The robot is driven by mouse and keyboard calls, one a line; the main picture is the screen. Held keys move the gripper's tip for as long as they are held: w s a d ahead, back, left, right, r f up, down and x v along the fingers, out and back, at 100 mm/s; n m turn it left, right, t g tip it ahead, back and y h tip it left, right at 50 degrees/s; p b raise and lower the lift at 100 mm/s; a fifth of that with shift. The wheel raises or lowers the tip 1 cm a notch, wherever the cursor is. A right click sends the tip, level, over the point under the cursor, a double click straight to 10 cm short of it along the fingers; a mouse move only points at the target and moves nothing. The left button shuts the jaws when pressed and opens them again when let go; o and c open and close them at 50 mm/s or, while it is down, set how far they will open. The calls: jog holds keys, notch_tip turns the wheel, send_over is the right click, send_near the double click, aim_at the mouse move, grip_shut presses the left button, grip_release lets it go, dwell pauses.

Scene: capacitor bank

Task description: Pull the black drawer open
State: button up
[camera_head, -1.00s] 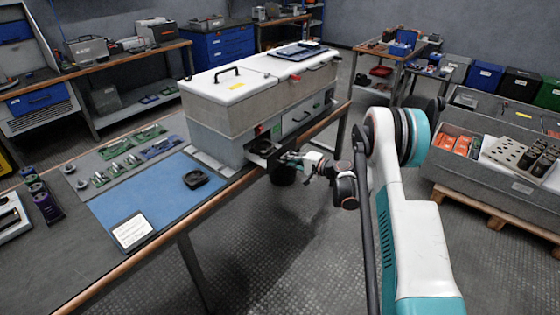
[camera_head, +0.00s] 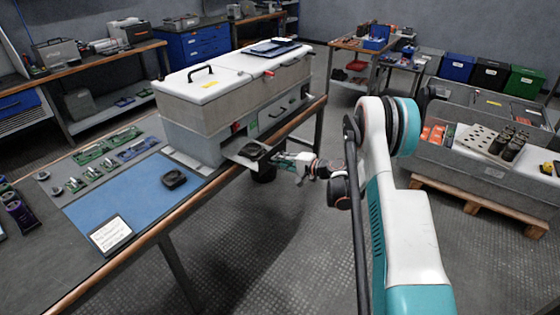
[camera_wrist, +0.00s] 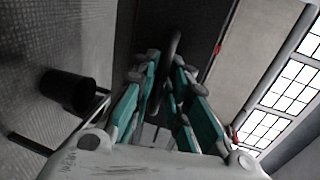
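The drawer (camera_head: 236,151) stands partly out from the long grey cabinet (camera_head: 195,148), level with the bench edge. A dark round piece (camera_head: 254,150) shows inside it. My gripper (camera_head: 277,158) is at the drawer's front, reaching in from the right. In the wrist view the drawer's black front (camera_wrist: 205,28) fills the top middle. Its dark upright handle (camera_wrist: 174,45) lies between the two teal fingers of my gripper (camera_wrist: 166,72), which look closed on it. The exact finger contact is dark and hard to see.
A workbench (camera_head: 130,243) with a blue mat (camera_head: 125,195), a black part (camera_head: 173,179) and a white card (camera_head: 110,233) lies at left. A black bin (camera_wrist: 68,90) stands on the floor nearby. Open floor (camera_head: 270,240) lies between the bench and my arm.

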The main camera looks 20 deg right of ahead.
dwell(0.3)
jog(key=v, duration=1.2)
